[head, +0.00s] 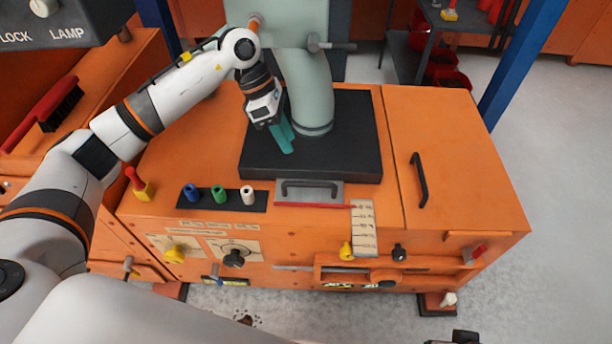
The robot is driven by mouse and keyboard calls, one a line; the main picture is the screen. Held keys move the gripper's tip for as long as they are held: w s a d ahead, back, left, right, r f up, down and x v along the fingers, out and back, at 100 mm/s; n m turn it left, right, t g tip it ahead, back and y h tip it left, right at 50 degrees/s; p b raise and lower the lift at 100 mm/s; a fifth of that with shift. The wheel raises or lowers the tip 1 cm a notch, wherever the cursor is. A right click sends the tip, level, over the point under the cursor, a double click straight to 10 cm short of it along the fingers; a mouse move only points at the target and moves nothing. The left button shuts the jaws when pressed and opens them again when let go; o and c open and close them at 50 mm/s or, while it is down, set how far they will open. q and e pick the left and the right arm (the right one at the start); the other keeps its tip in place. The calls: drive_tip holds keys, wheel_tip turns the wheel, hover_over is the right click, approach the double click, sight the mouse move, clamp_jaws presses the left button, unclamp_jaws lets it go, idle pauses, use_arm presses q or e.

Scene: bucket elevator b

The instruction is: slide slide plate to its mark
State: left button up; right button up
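A grey metal plate with a dark bar handle (309,187), which looks like the slide plate, lies at the front edge of the black base block (350,150) on the orange cabinet. A red strip runs along its front edge. A pale scale with printed lines (363,229) is just right of it; I cannot tell which line is the mark. My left gripper (285,140) points down with its teal fingers over the black block, behind the plate and apart from its handle. Its fingers look close together, but their gap is unclear. My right gripper is not seen.
The thick green-grey pipe (308,100) rises beside my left gripper. Blue, green and white plugs (219,195) stand left of the plate. A yellow-and-red peg (141,186) is farther left. A black handle (419,180) is on the right cover. Knobs line the cabinet front.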

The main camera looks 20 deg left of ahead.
use_arm(q)
drive_tip(key=b+x, duration=0.1)
drive_tip(key=x, duration=1.1)
drive_tip(key=shift+b, duration=0.35)
clamp_jaws()
